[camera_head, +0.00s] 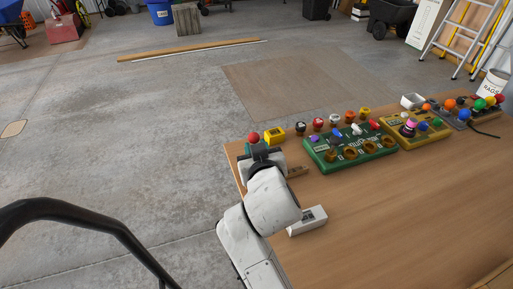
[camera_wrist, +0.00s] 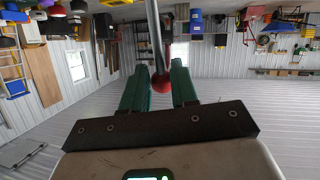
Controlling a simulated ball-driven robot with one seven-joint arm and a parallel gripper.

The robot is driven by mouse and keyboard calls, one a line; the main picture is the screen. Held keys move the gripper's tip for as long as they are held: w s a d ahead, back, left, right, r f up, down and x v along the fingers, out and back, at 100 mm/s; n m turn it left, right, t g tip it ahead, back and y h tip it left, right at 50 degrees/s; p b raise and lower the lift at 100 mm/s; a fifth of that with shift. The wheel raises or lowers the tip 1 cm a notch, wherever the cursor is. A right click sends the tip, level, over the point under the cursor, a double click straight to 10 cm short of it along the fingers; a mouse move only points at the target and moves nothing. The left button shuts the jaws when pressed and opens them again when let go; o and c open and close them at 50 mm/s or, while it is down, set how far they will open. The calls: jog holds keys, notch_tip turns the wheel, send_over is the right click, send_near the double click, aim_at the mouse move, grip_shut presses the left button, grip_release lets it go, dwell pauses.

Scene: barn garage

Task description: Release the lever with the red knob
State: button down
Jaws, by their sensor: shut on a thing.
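The lever's grey rod (camera_wrist: 154,35) runs from the knob to the top of the wrist view. The lever's base is hidden behind my gripper and arm in the head view.
A yellow box (camera_head: 274,135) stands close to the right of the knob. A green board (camera_head: 325,163) and a yellow board (camera_head: 420,138) with several coloured knobs lie farther right. A white box (camera_head: 307,221) lies beside my arm. The table's front right (camera_head: 430,210) is clear.

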jog(key=c, duration=1.1)
grip_release()
jog(key=shift+s+f, duration=0.1)
jog(key=shift+f, duration=0.65)
jog(key=shift+c, duration=0.2)
jog(key=o, duration=0.3)
jog(key=shift+r, duration=0.3)
jog(key=a+v, duration=0.1)
jog(key=v, duration=0.9)
jog(key=shift+s+d+r, duration=0.25)
jog(key=shift+s+d, duration=0.1)
jog(key=shift+d, duration=0.2)
